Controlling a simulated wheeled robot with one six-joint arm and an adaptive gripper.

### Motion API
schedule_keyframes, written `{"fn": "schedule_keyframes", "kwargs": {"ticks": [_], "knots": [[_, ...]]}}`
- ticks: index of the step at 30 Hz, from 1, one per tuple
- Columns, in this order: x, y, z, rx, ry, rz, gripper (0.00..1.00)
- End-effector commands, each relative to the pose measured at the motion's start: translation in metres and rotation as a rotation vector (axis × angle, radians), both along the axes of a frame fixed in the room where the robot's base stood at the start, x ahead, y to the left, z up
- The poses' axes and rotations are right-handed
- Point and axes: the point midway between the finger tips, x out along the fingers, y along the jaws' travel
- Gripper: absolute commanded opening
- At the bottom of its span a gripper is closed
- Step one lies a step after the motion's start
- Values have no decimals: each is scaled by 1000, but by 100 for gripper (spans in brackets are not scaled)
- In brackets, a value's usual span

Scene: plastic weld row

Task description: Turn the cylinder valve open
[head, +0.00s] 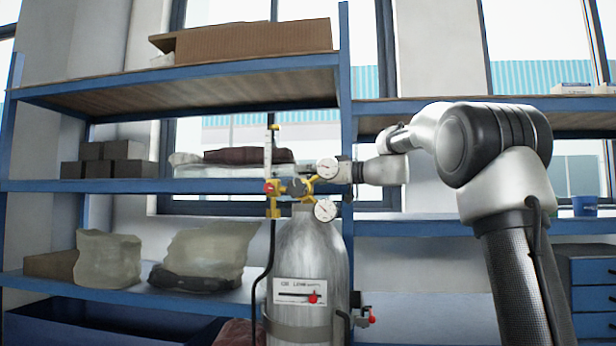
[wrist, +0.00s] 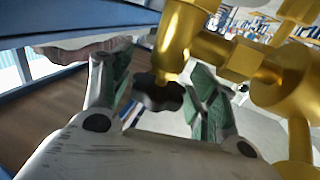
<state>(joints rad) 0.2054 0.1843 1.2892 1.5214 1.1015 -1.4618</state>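The grey gas cylinder (head: 312,262) stands upright in the head view, with a brass valve and regulator (head: 290,187) on top. In the wrist view the brass valve body (wrist: 205,45) fills the upper right. The dark lobed valve knob (wrist: 158,92) sits at the end of its stem, between the fingers of my gripper (wrist: 160,78).
Two round gauges, upper (head: 327,168) and lower (head: 325,210), sit close to my gripper. A flow tube (head: 268,152) and black hose (head: 270,255) are on the left side. A blue shelf rack (head: 190,186) with boxes and bags stands behind, its post (head: 346,60) near my gripper.

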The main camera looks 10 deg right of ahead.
Motion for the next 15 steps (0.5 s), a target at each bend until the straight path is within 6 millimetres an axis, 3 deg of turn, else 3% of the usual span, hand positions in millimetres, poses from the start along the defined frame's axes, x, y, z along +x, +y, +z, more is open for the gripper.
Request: {"fn": "schedule_keyframes", "kwargs": {"ticks": [1, 4, 15], "knots": [[0, 0, 0, 0, 0, 0, 43], [0, 0, 0, 0, 0, 0, 25], [1, 0, 1, 1, -1, 45, 25]]}}
